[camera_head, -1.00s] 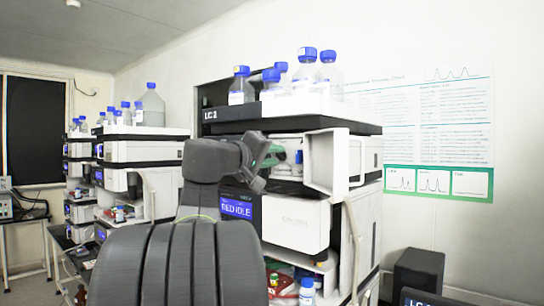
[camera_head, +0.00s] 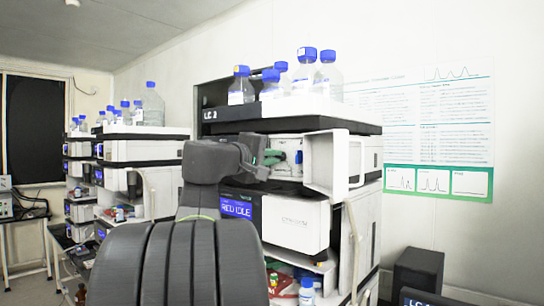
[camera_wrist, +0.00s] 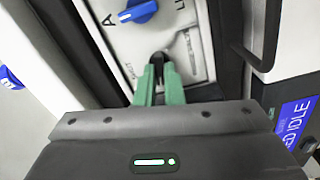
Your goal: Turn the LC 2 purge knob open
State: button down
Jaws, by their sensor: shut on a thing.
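The LC 2 stack (camera_head: 222,128) stands in the middle of the head view, with its white front door (camera_head: 325,162) swung open. My gripper (camera_head: 274,157) reaches into the opened module. In the wrist view my gripper's green fingers (camera_wrist: 159,75) are shut on a small black knob (camera_wrist: 159,57) on the light panel. The fingers hide much of this knob, and its pointing direction cannot be read. A blue knob with a white pointer (camera_wrist: 138,12) sits apart from the fingers at the top; it also shows in the head view (camera_head: 298,157).
A screen reading IDLE (camera_wrist: 296,122) is at the wrist view's right, below a dark door handle (camera_wrist: 262,45). Blue-capped bottles (camera_head: 328,80) stand on the stack. Another stack (camera_head: 140,150) is at left. A white tube (camera_head: 350,235) hangs down the right side.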

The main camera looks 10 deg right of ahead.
jog(key=shift+n, duration=0.9)
jog(key=shift+f, duration=0.1)
jog(key=c, duration=1.5)
grip_release()
jog(key=shift+c, duration=0.2)
jog(key=b+v, duration=0.3)
jog(key=v, duration=1.1)
jog(key=shift+w, duration=0.1)
